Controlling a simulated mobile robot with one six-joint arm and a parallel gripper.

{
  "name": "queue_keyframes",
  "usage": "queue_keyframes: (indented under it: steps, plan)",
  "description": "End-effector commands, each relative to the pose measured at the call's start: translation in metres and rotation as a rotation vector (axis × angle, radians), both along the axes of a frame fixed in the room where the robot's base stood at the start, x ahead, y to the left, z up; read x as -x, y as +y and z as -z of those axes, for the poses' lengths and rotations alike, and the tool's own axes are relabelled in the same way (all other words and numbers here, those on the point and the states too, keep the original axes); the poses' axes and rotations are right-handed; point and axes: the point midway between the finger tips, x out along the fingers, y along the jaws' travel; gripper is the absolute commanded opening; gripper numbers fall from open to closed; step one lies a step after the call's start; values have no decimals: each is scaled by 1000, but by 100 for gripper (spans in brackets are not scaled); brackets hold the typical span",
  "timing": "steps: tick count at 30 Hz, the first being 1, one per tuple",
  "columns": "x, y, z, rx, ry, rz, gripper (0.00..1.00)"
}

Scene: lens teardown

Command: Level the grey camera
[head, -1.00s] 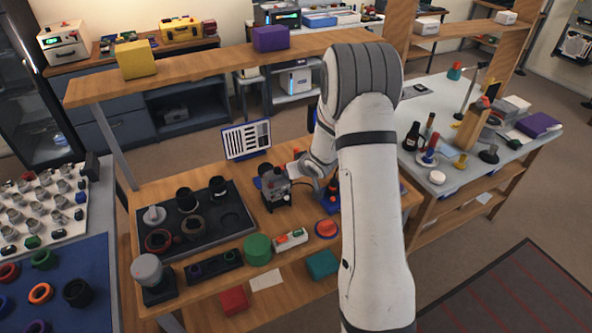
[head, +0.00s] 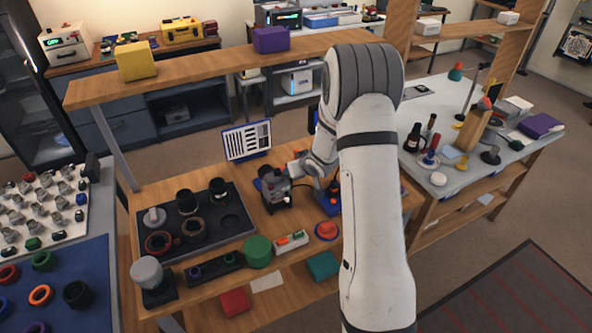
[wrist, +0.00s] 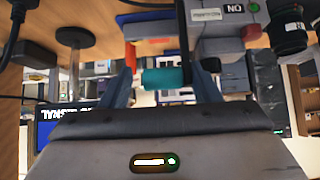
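The grey camera (head: 275,183) stands on a small dark stand on the wooden bench, in front of the striped chart. Whether it is level is too small to tell. My gripper (head: 296,170) is at its right side, partly hidden by my arm. In the wrist view, my gripper's two fingers (wrist: 162,82) stand apart on either side of a teal cylindrical knob (wrist: 166,78). A gap shows at the left finger; contact at the right finger is unclear. A grey body with labels and a red button (wrist: 225,32), seemingly the camera, shows just above right.
The striped chart (head: 247,141) stands behind the camera. A dark tray (head: 211,232) with lens parts lies to the left. An overhead shelf (head: 205,66) crosses behind.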

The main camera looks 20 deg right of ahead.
Motion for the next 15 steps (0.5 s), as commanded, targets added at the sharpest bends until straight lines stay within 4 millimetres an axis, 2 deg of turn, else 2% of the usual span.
queue_keyframes:
  steps: [7,15]
  plan:
    - [6,0,-3,1,4,-4,56]
    - [33,-6,-33,2,1,-1,56]
